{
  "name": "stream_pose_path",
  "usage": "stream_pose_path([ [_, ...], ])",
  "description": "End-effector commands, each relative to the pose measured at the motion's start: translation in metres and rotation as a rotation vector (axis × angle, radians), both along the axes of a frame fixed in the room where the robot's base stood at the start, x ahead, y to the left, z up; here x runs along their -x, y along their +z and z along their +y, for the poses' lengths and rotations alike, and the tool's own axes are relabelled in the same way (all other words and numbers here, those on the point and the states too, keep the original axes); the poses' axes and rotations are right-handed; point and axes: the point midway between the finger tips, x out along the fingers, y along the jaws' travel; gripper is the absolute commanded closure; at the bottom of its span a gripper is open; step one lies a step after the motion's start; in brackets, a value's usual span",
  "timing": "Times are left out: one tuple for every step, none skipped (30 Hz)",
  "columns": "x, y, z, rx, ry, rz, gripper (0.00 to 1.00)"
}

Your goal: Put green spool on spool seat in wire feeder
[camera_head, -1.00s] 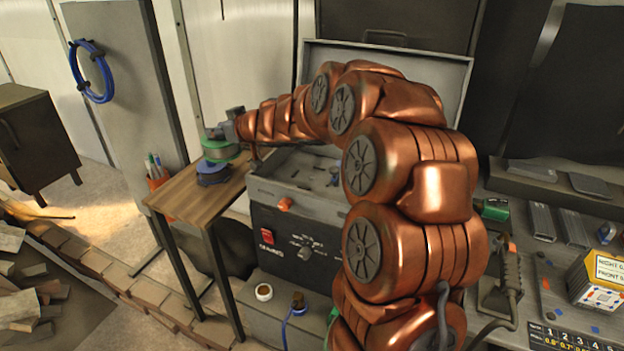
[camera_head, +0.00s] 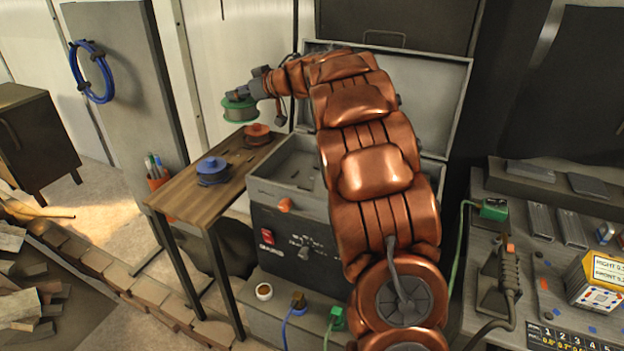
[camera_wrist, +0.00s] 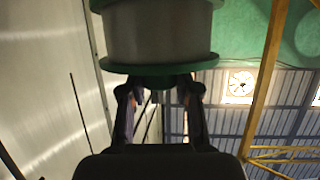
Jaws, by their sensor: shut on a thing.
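The green spool (camera_head: 240,109) has green flanges and a grey wound middle. My gripper (camera_head: 250,92) is shut on it and holds it in the air, above and beyond the wooden side table. In the wrist view the spool (camera_wrist: 160,35) fills the top middle, between my gripper's fingers (camera_wrist: 160,95). The wire feeder (camera_head: 296,222) is a dark box with an open grey lid (camera_head: 440,105), right of the table. Its open bay shows in part; my arm hides the right side, and I cannot make out the spool seat.
A blue spool (camera_head: 212,170) and an orange spool (camera_head: 257,133) stand on the wooden side table (camera_head: 185,200). An orange pen cup (camera_head: 158,180) is at its left edge. A cluttered bench (camera_head: 560,260) is at right.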

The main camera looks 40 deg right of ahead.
Motion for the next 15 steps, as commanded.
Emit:
stream_pose_path([
  [-0.002,0.003,-0.007,0.0,0.01,-0.002,1.0],
  [-0.002,0.004,-0.009,0.001,0.02,-0.001,1.0],
  [-0.003,0.005,-0.012,0.001,0.034,-0.002,1.0],
  [-0.003,0.006,-0.015,0.0,0.041,-0.002,1.0],
  [-0.004,0.006,-0.018,-0.001,0.048,-0.002,1.0],
  [-0.004,0.008,-0.022,-0.001,0.06,-0.003,1.0],
  [-0.004,0.009,-0.024,0.0,0.07,-0.004,1.0],
  [-0.004,0.009,-0.026,0.0,0.082,-0.004,1.0],
  [-0.004,0.008,-0.029,-0.001,0.096,-0.003,1.0],
  [-0.004,0.007,-0.033,-0.003,0.105,-0.002,1.0],
  [-0.004,0.007,-0.036,-0.003,0.113,-0.002,1.0],
  [-0.004,0.008,-0.038,-0.001,0.128,-0.004,1.0],
  [-0.003,0.008,-0.04,0.0,0.14,-0.004,1.0],
  [-0.002,0.007,-0.042,0.001,0.152,-0.003,1.0],
  [-0.002,0.005,-0.046,-0.002,0.166,-0.002,1.0],
])
